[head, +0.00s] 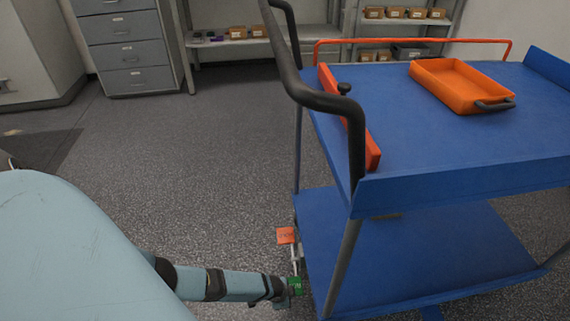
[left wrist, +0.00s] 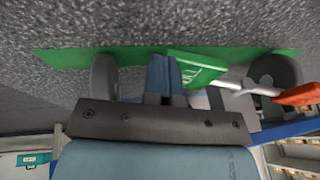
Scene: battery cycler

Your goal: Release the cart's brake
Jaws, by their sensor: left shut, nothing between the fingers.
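The blue cart (head: 440,165) fills the right of the head view. Low on its near left side is a metal brake lever with a green tab (head: 295,285) at one end and an orange tab (head: 286,235) at the other. The left wrist view shows the green tab (left wrist: 195,68), with white lettering, and the orange tab (left wrist: 300,94) at the right edge. My left gripper (head: 287,289) is low at the green tab. In the wrist view its blue fingers (left wrist: 163,72) are shut and empty, right beside the green tab; I cannot tell whether they touch it. My right gripper is out of view.
Two cart wheels, one left (left wrist: 104,78) and one right (left wrist: 274,72), flank the fingers. A green strip (left wrist: 70,58) lies on the floor. The cart's black handle (head: 325,100) rises above; an orange tray (head: 455,85) sits on top. Floor left of the cart is clear.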

